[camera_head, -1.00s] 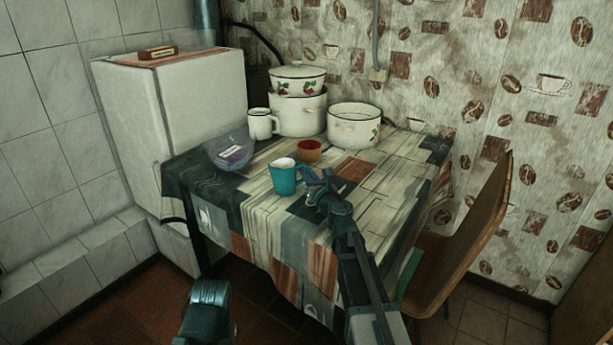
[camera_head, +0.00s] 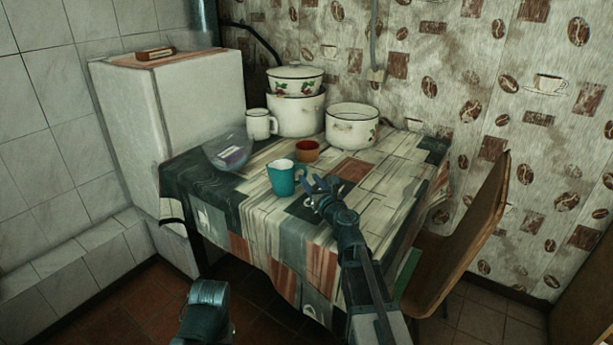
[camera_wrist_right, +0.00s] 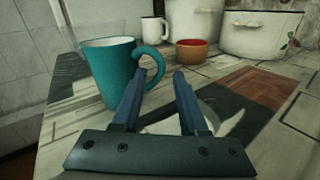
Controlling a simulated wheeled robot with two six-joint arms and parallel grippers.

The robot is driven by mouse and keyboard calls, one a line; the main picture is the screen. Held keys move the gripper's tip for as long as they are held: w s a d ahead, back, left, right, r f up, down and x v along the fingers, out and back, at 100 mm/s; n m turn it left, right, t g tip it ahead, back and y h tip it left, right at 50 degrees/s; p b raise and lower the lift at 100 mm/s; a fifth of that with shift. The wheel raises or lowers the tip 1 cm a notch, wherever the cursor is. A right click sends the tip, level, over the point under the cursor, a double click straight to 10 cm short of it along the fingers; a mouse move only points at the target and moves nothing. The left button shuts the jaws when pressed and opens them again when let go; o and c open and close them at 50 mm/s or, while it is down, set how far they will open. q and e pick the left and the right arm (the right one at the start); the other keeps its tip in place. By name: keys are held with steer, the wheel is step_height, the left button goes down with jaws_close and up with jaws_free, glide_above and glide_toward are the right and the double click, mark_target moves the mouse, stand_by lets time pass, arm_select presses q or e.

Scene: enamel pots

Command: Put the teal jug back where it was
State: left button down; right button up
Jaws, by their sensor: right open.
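The teal jug (camera_head: 281,178) stands upright on the table near its front left part. It is white inside, and its handle faces right. In the right wrist view the jug (camera_wrist_right: 108,75) is at the left, with its curled handle close to the left finger. My right gripper (camera_head: 318,186) is just right of the jug, open and empty; in the right wrist view its fingers (camera_wrist_right: 160,98) are apart with nothing between them. I cannot tell whether a finger touches the handle. Part of my left arm shows at the bottom of the head view, but its gripper is not visible.
A brown-red bowl (camera_head: 307,151), a white mug (camera_head: 260,124), a glass bowl (camera_head: 228,150) and white enamel pots (camera_head: 352,127) (camera_head: 297,112) stand behind the jug. A chair (camera_head: 463,235) is at the right. The tablecloth (camera_head: 385,172) is bare right of my gripper.

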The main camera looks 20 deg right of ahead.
steer(key=s, duration=0.8)
steer(key=shift+d, duration=0.3)
